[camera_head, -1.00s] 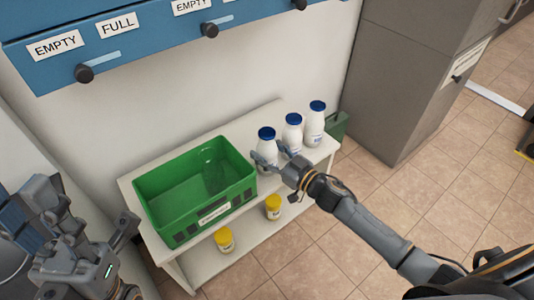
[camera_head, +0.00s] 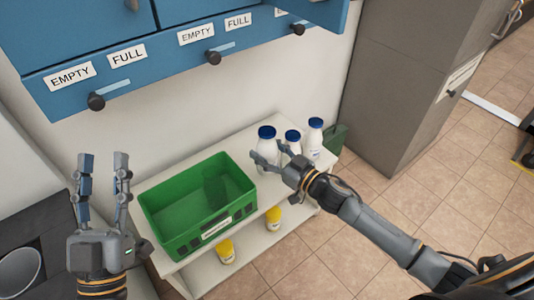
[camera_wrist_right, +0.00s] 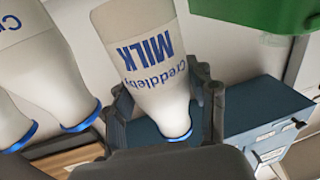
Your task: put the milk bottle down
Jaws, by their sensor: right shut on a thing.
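A white milk bottle (camera_head: 267,150) with a blue cap is between the fingers of my right gripper (camera_head: 268,155) in the head view. The right gripper is shut on it, and the bottle appears raised above the white table (camera_head: 150,185). In the right wrist view the bottle (camera_wrist_right: 148,60) shows its MILK label, with gripper fingers on both sides. My left gripper (camera_head: 103,162) is open and empty at the left, its fingers pointing up. The held bottle's base is partly hidden by the right gripper.
Two similar bottles, one (camera_head: 292,141) beside the held one and one (camera_head: 314,138) further right, stand on the table. A green crate (camera_head: 193,238) fills its left part. Yellow-lidded jars (camera_head: 225,252) are on the lower shelf. Blue boxes (camera_head: 160,55) hang above; a grey cabinet (camera_head: 395,90) stands right.

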